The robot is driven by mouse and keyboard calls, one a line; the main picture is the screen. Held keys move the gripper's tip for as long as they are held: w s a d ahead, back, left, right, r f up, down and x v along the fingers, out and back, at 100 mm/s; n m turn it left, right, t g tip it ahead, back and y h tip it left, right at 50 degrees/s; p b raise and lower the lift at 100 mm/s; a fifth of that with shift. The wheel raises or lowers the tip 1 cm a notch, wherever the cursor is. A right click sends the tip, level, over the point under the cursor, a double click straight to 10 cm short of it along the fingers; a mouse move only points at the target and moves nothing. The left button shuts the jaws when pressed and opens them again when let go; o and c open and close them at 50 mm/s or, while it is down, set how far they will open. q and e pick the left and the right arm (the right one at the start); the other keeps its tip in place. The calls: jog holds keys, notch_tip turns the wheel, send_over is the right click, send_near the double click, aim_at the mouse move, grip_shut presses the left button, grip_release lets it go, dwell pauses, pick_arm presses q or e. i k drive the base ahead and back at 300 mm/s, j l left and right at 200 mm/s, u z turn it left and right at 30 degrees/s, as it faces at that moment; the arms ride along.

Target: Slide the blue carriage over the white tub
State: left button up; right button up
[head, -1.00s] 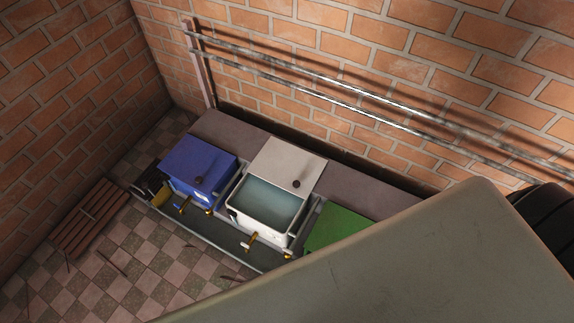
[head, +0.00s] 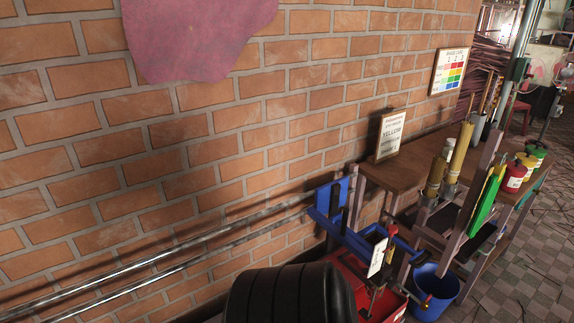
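The blue carriage (head: 330,200) sits at the right end of two metal rails (head: 190,246) that run along the brick wall. A blue arm reaches out from it to the right, with a blue frame and a white label plate (head: 377,257) at its end. This end hangs over or beside a red tub (head: 350,287); I cannot tell the exact relation. The white tub is outside the present head view. Neither of my grippers shows.
A black ribbed rounded thing (head: 290,297) stands in front, left of the red tub. A blue bucket (head: 434,292) stands on the floor to the right. A wooden bench (head: 424,170) behind holds a sign (head: 391,135), tubes and coloured pots (head: 514,176).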

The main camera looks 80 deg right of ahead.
aim_at(328, 197)
jog(key=z, duration=3.6)
